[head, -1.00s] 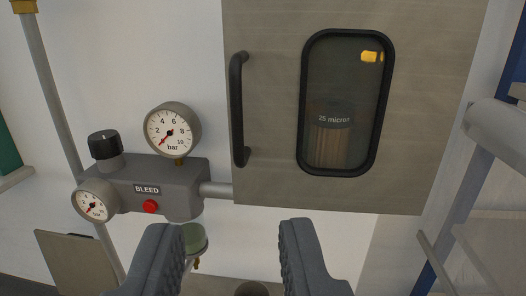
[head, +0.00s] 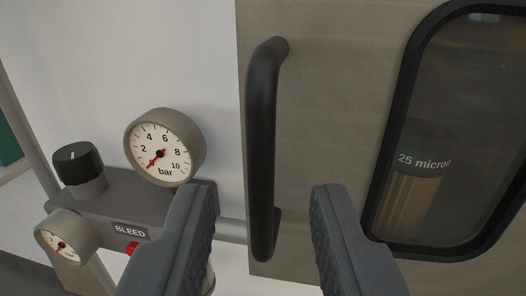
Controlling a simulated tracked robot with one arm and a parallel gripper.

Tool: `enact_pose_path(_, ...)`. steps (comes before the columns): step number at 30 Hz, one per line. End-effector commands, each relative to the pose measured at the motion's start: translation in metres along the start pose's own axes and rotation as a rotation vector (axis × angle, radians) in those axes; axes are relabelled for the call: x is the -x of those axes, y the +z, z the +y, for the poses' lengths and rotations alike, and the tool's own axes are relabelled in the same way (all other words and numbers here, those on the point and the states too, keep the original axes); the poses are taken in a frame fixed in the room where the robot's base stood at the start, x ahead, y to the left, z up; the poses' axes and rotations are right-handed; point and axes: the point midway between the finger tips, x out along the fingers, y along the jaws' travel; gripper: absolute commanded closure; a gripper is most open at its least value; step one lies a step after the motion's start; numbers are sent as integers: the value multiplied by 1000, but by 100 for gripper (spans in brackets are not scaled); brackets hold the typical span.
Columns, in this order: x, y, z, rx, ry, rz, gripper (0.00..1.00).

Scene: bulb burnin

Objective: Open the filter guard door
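The filter guard door (head: 340,90) is a grey metal panel at the right, and it looks closed. Its black vertical bar handle (head: 262,150) runs along the door's left edge. Through the black-framed window (head: 395,120) I see a pleated filter (head: 410,195) labelled "25 micron". My gripper (head: 262,215) is open and empty. Its left finger is left of the handle and its right finger is right of it, so the lower handle shows between them. I cannot tell whether the handle is within finger depth; no contact is visible.
Left of the door are a grey block marked BLEED (head: 130,231) with a red button (head: 131,248), a black knob (head: 78,163), a large gauge (head: 163,147) and a smaller gauge (head: 68,240). My left finger overlaps part of the block in view. A pipe runs toward the door.

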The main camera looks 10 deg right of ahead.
Motion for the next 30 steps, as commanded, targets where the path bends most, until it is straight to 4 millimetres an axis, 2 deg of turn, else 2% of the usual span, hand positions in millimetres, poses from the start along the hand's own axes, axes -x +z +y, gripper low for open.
enact_pose_path(6, -15, -2, 0, 0, 0, 2, 70)
enact_pose_path(17, -17, -1, 0, 1, -1, 2, 70)
enact_pose_path(20, -17, -1, -1, 1, -1, 2, 95)
enact_pose_path(21, -17, -1, -1, 1, -1, 2, 100)
enact_pose_path(30, -16, 0, 3, -1, -4, 2, 100)
